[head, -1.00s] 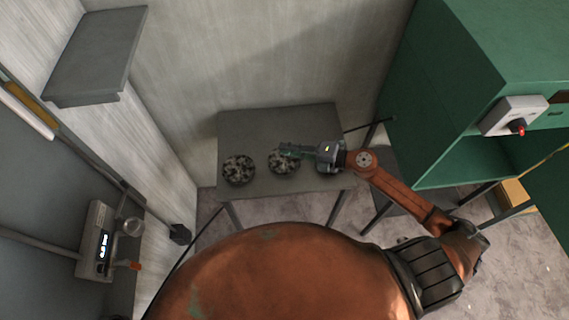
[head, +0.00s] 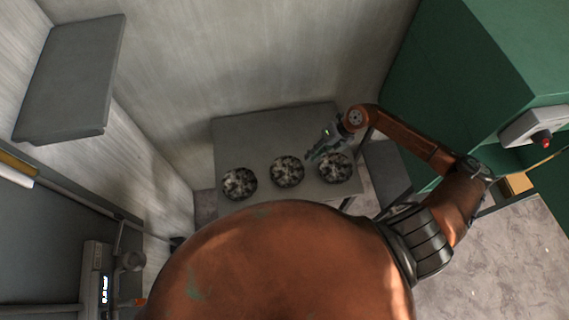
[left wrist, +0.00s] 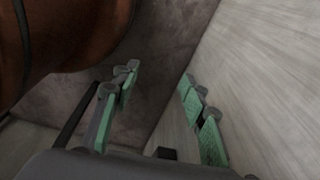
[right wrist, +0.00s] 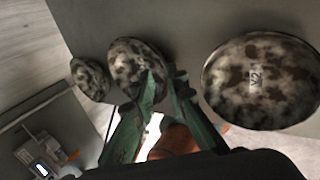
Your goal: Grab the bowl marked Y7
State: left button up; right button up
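Three bowls mottled in black and pale grey stand in a row on a grey table (head: 255,127): a left bowl (head: 240,184), a middle bowl (head: 287,171) and a right bowl (head: 335,167). In the right wrist view the right bowl (right wrist: 262,82) is large and bears a pale mark like V2 or Y2. No mark is readable on the middle bowl (right wrist: 138,62) or left bowl (right wrist: 90,78) there. My left gripper (left wrist: 160,85) is open and empty, away from the bowls.
A green cabinet (head: 450,70) stands at the right, with a box with a red knob (head: 541,138) on it. A grey shelf (head: 70,75) is on the left wall, and a device with a lit display (head: 104,290) is at lower left. The table's back part is clear.

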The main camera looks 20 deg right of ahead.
aim_at(287, 173)
jog(key=shift+w+a+f, duration=0.35)
jog(key=shift+a+f, duration=0.15)
jog(key=shift+f, duration=0.2)
jog(key=shift+s+a+f+p, duration=0.3)
jog(key=shift+f+p, duration=0.05)
jog(key=shift+f, duration=0.15)
jog(key=shift+s+a+f+p, duration=0.25)
jog(key=shift+s+f+p, duration=0.05)
jog(key=shift+f, duration=0.2)
jog(key=x, duration=0.2)
jog(key=shift+f+p, duration=0.3)
jog(key=shift+a+f, duration=0.35)
jog(key=shift+f, duration=0.1)
grip_shut()
pick_arm(q)
jog(key=s+r, duration=0.2)
jog(key=shift+s, duration=0.3)
jog(key=shift+w, duration=0.2)
